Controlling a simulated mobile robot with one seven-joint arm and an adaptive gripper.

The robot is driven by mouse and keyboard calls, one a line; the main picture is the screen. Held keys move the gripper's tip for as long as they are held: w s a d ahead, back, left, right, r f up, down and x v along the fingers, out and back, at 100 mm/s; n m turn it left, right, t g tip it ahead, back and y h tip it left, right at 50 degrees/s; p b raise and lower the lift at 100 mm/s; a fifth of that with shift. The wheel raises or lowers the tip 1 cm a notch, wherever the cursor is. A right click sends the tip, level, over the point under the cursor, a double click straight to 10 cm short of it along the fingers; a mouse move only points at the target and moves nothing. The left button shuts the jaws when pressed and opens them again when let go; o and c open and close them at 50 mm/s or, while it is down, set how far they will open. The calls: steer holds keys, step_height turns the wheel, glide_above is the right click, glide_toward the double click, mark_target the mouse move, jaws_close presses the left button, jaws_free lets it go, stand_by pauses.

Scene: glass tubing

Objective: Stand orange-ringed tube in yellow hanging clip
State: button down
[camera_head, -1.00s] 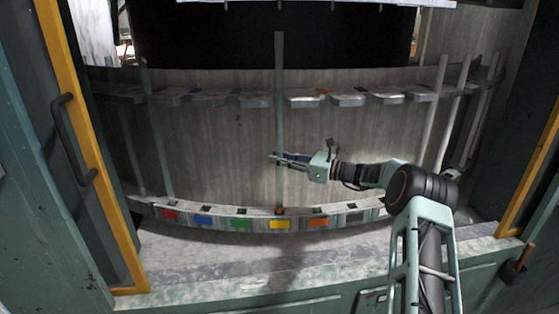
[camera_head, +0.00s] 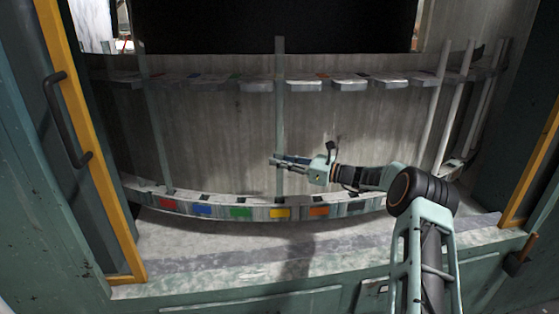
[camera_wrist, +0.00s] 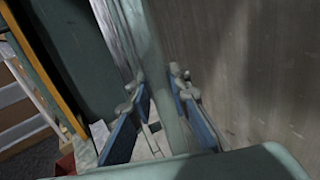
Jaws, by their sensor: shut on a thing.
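A long pale tube (camera_head: 279,125) stands upright, with its top end above the upper rack. My gripper (camera_head: 276,161) is shut on its lower part. In the wrist view, the tube (camera_wrist: 161,70) passes between the blue-padded fingers (camera_wrist: 163,95). The tube crosses in front of the upper rack (camera_head: 260,85) at a gap between two grey blocks. Its lower end meets the lower rack just above the yellow label (camera_head: 280,213). No orange ring shows on it now. I cannot tell whether the tube sits inside a clip or only in front of it.
The lower rack also has red (camera_head: 168,205), blue (camera_head: 202,210), green (camera_head: 241,213) and orange (camera_head: 319,211) labels. Other tubes stand at left (camera_head: 158,130) and right (camera_head: 442,110). A yellow-edged door frame (camera_head: 95,150) stands at left. The pale ledge in front is clear.

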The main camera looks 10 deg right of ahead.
stand_by(0.4)
steer(key=c, duration=1.7)
jaws_free()
steer(key=shift+c, duration=0.2)
